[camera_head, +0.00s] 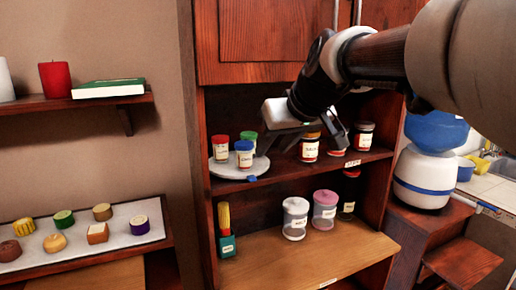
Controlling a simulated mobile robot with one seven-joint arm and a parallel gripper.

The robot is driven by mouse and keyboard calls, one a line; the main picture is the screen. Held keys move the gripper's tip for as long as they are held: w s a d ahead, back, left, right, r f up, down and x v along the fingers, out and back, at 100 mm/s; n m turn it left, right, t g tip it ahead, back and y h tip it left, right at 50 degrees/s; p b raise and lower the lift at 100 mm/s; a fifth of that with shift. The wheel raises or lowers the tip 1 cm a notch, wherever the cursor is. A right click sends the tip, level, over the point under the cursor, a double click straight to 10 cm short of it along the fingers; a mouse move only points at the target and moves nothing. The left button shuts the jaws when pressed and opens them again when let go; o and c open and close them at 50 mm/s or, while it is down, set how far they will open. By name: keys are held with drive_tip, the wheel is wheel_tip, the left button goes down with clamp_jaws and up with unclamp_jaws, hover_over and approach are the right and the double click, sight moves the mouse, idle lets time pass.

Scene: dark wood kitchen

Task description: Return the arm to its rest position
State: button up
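My arm (375,58) reaches in from the upper right, with the dark wrist bent down in front of the open shelves. My gripper (314,149) hangs before the upper shelf, its two dark fingers spread apart. A labelled jar with a red and yellow lid (309,149) shows between and behind the fingers. I see nothing held, and the jar looks to stand on the shelf. Whether a finger touches it cannot be told.
A round white tray (230,172) holds small jars with red, green and blue lids. Another jar (363,136) stands right of the gripper. Lidded canisters (295,218) stand below. A blue and white appliance (425,180) is at right. Wall shelves at left hold candles and a book.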

drive_tip(key=shift+s+d+r, duration=0.15)
drive_tip(key=shift+s+r, duration=0.2)
drive_tip(key=shift+r, duration=0.05)
drive_tip(key=s+d+f+m+g+h+p, duration=0.1)
drive_tip(key=s+d+f+p, duration=0.1)
drive_tip(key=s, duration=0.6)
drive_tip(key=s+d+f+m+h+p, duration=0.1)
drive_tip(key=s+d+f+m+p, duration=0.1)
drive_tip(key=s, duration=0.6)
drive_tip(key=s+d+f+m+g+h+p, duration=0.1)
drive_tip(key=s+d+f+p, duration=0.2)
drive_tip(key=s+d+f, duration=0.2)
drive_tip(key=s, duration=0.3)
drive_tip(key=shift+s+d+m+g+h, duration=0.3)
drive_tip(key=shift+s+d, duration=0.1)
